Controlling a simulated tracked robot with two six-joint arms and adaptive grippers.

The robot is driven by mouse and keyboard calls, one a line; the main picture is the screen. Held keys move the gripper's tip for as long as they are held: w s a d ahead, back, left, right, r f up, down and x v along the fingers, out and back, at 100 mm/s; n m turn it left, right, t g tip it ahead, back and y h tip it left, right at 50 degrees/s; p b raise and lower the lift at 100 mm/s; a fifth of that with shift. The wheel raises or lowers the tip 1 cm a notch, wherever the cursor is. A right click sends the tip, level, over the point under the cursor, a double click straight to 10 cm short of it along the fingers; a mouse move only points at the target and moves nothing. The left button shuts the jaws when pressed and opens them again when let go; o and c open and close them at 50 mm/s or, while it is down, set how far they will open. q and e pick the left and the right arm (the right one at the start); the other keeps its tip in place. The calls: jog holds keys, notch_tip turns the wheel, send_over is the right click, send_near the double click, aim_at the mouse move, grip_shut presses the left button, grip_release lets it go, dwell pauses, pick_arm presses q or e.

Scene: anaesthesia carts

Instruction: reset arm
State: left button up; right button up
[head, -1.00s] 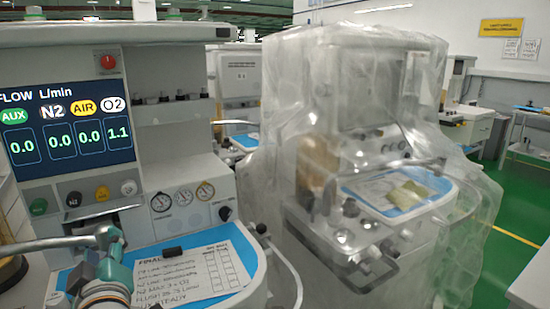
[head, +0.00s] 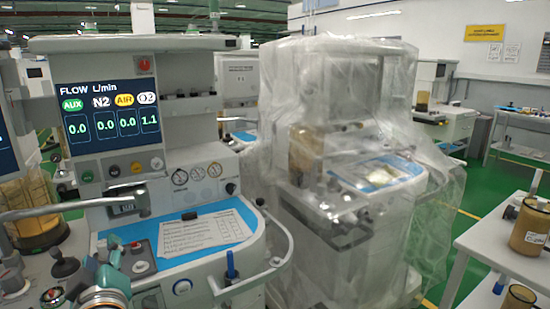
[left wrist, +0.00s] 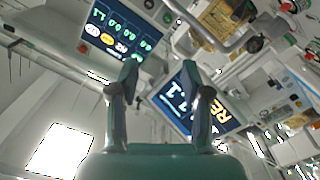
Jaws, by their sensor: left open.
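My left gripper (head: 106,262) shows at the lower left of the head view, teal and grey, in front of the anaesthesia cart (head: 200,120) with the flow display (head: 110,115). In the left wrist view my left gripper (left wrist: 160,78) has its two fingers apart with nothing between them. The flow display (left wrist: 118,32) and a second blue screen (left wrist: 172,100) appear tilted beyond the fingers. My right gripper is in neither view.
A printed sheet (head: 198,234) lies on the cart's blue work surface (head: 240,212), edged by a curved rail (head: 285,240). A plastic-wrapped cart (head: 350,110) stands to the right. A white table (head: 485,240) holds amber jars (head: 530,228). Green floor (head: 465,190) shows between.

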pick_arm(q)
jog(key=w+d+f+m+g+h, duration=0.1)
jog(key=w+d+f+m+h, duration=0.15)
jog(key=f, duration=0.55)
jog(key=w+d+f+m+h, duration=0.2)
jog(key=w+d+f+m, duration=0.1)
jog(key=f, duration=0.4)
jog(key=s+d+f+m+g+h, duration=0.1)
jog(key=d+f+g+h, duration=0.1)
jog(key=f, duration=0.6)
jog(key=s+d+f+m+g+h, duration=0.2)
jog(key=d+f, duration=0.1)
jog(key=f, duration=0.6)
jog(key=s+d+f+m+g+h, duration=0.1)
jog(key=s+d+f+g+h, duration=0.3)
jog(key=s+f, duration=0.65)
jog(key=s+d+f+m+g, duration=0.1)
jog(key=s+d+f+g, duration=0.2)
jog(key=s+f+g, duration=0.55)
notch_tip(320, 180, up, 12)
jog(key=s+t+p, duration=0.1)
jog(key=t+p, duration=0.1)
jog(key=p, duration=1.1)
jog(key=shift+s+r+t+p, duration=0.25)
jog(key=shift+s+t+p, duration=0.1)
jog(key=shift+s+p, duration=0.05)
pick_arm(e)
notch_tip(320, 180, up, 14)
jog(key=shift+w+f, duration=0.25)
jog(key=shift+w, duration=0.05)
